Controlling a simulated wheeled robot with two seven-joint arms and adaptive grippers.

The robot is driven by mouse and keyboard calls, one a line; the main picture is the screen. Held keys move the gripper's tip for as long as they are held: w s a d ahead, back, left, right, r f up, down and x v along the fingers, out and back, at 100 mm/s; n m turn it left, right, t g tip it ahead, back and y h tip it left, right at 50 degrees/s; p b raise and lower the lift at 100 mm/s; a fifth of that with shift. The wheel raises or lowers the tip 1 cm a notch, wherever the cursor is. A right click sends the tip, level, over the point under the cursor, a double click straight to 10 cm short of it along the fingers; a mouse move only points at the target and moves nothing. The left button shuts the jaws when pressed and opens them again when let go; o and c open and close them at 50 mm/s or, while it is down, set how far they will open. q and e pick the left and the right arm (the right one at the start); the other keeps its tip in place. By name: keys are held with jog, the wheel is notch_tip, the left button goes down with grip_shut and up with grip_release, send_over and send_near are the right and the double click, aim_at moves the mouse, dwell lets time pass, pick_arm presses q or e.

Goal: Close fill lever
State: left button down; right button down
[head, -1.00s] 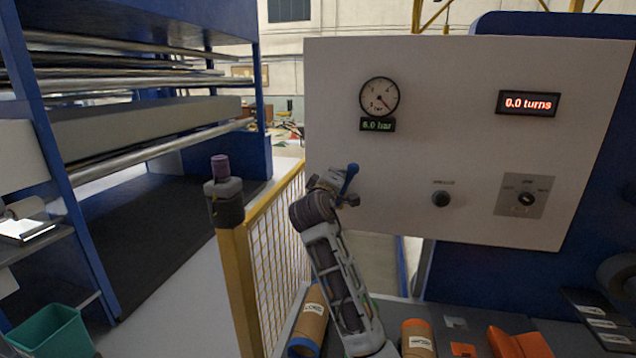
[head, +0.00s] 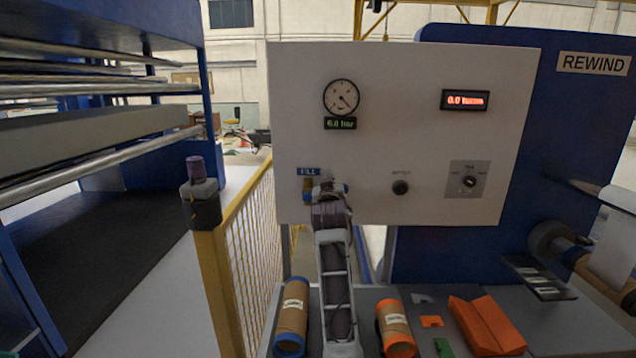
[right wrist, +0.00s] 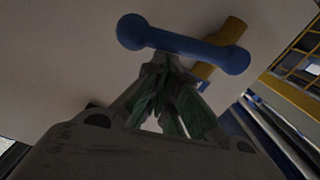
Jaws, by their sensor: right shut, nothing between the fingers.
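The fill lever is a blue bar with rounded ends. In the right wrist view the lever (right wrist: 185,43) lies across a brass valve pipe (right wrist: 233,32). In the head view the lever (head: 341,188) lies about level below the blue FILL label (head: 307,171), partly hidden by my right gripper (head: 328,187). My right gripper (right wrist: 168,62) is shut with nothing in it. Its fingertips are at the lever's near side; I cannot tell whether they touch. My left gripper is not in view.
The white panel (head: 420,125) also carries a pressure gauge (head: 341,97), a red turns display (head: 465,100), a black knob (head: 400,187) and a selector switch (head: 469,181). A yellow fence (head: 250,250) is on the left.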

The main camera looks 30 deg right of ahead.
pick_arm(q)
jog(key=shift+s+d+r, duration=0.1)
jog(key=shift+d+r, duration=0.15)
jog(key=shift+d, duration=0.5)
pick_arm(e)
jog(key=shift+s+d+f, duration=0.25)
jog(key=shift+d+f, duration=0.3)
jog(key=shift+f, duration=0.3)
pick_arm(q)
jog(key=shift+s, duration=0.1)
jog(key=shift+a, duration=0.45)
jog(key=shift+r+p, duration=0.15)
jog(key=shift+p, duration=0.15)
